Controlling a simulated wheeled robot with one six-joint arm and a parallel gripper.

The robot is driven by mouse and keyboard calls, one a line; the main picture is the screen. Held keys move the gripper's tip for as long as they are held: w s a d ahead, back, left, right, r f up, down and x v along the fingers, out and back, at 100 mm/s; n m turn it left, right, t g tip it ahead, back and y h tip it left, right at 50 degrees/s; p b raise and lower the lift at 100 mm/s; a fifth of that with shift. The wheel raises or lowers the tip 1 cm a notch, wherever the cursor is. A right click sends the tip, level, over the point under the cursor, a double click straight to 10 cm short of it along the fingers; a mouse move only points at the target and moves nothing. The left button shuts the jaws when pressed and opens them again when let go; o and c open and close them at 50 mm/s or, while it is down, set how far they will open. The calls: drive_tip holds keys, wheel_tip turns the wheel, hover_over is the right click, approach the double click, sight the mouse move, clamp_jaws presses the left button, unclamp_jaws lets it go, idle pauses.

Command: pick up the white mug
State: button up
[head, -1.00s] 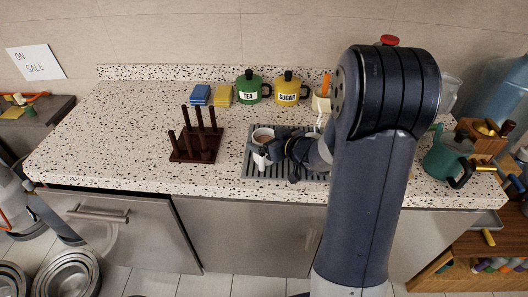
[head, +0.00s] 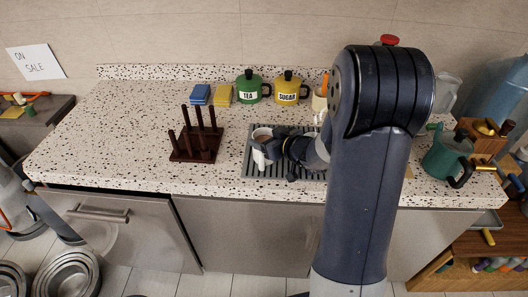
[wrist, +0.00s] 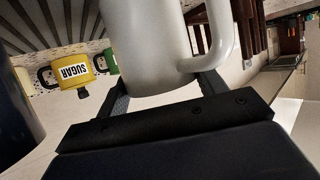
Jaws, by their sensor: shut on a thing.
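The white mug (head: 261,132) is at the left end of the grey ribbed drying rack (head: 247,168) on the counter, with a brownish inside showing. My gripper (head: 266,149) reaches it from the right and is shut on it. In the wrist view the white mug (wrist: 150,45) fills the upper middle, between the two dark fingers of my gripper (wrist: 163,86). Its handle (wrist: 222,35) is on the right there. My gripper hides part of the mug in the head view, and I cannot tell whether its base touches the rack.
A dark wooden peg stand (head: 197,145) is close on the left. Green TEA (head: 250,88) and yellow SUGAR (head: 288,88) canisters stand behind, beside blue and yellow sponges. A green kettle (head: 445,155) is on the right. The counter's left side is clear.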

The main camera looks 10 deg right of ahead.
drive_tip(key=c, duration=0.6)
drive_tip(key=shift+r, duration=0.25)
